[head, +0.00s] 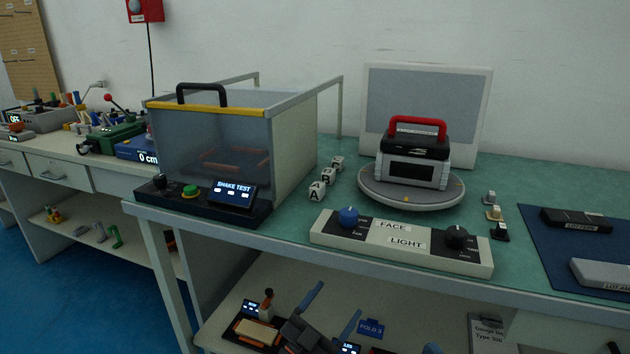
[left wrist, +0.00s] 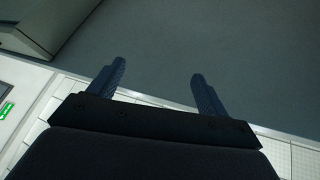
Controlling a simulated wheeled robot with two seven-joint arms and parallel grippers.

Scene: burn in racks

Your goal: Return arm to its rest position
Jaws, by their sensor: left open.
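My left gripper (head: 338,300) shows at the bottom of the head view, in front of the lower shelf and below the table's front edge. Its two blue fingers are spread, with nothing between them. In the left wrist view the same gripper (left wrist: 158,70) is open and empty over a plain dark grey surface. The rest of my left arm is mostly out of the head view. My right gripper cannot be made out.
The green table (head: 520,185) carries a clear shake-test box (head: 215,150), a FACE/LIGHT control panel (head: 400,243) and a turntable (head: 411,200) bearing a red-handled device (head: 412,160). The lower shelf (head: 270,275) holds small items near my left gripper. Blue floor is open at left.

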